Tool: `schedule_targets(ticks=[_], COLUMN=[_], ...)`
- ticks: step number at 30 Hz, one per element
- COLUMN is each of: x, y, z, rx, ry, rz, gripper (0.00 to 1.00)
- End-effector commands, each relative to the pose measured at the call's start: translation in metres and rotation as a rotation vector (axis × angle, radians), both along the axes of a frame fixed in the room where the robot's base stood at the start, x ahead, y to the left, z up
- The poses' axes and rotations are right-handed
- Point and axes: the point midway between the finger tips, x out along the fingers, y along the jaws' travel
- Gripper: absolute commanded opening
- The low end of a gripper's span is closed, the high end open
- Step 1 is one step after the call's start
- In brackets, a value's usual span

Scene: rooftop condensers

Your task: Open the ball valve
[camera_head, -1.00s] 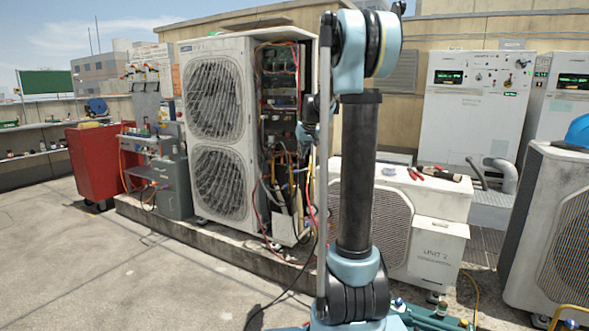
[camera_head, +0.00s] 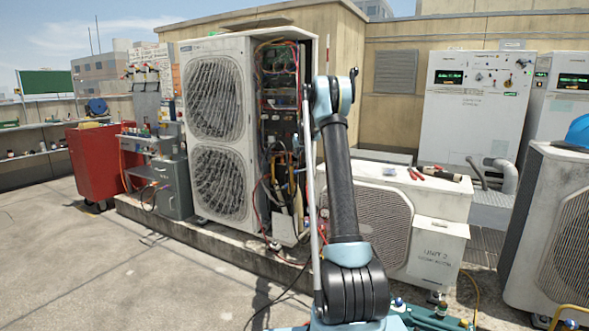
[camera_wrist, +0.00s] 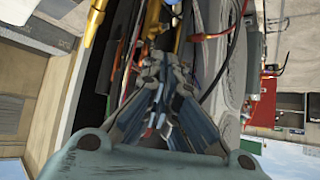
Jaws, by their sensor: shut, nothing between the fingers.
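The tall outdoor unit (camera_head: 217,135) stands with its right side open, showing wiring and copper and yellow pipes (camera_head: 290,180). I cannot clearly pick out the ball valve or its handle in either view. In the wrist view, my gripper (camera_wrist: 152,68) has its fingers drawn together and empty. It points into the pipe area, with a yellow pipe (camera_wrist: 95,22) at upper left and an orange piece (camera_wrist: 151,18) just beyond the fingertips. Whether the fingertips touch anything cannot be told. In the head view the gripper is hidden behind my arm.
A low unit marked Unit 2 (camera_head: 370,218) carries red-handled pliers (camera_head: 415,174). Another unit (camera_head: 550,225) stands at right. A red cabinet (camera_head: 92,160) and grey tool cart (camera_head: 160,165) stand at left. Loose hoses hang near the opening. The floor at front left is clear.

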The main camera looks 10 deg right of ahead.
Motion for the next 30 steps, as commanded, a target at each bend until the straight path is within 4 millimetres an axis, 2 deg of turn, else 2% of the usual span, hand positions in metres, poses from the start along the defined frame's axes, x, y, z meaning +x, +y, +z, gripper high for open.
schedule_targets(ticks=[8,30], x=[0.015,0.079], y=[0.001,0.011], z=[-0.012,-0.069], rx=[0.0,0.001], ry=[-0.006,-0.006], rz=[0.0,0.0], gripper=[0.0,0.0])
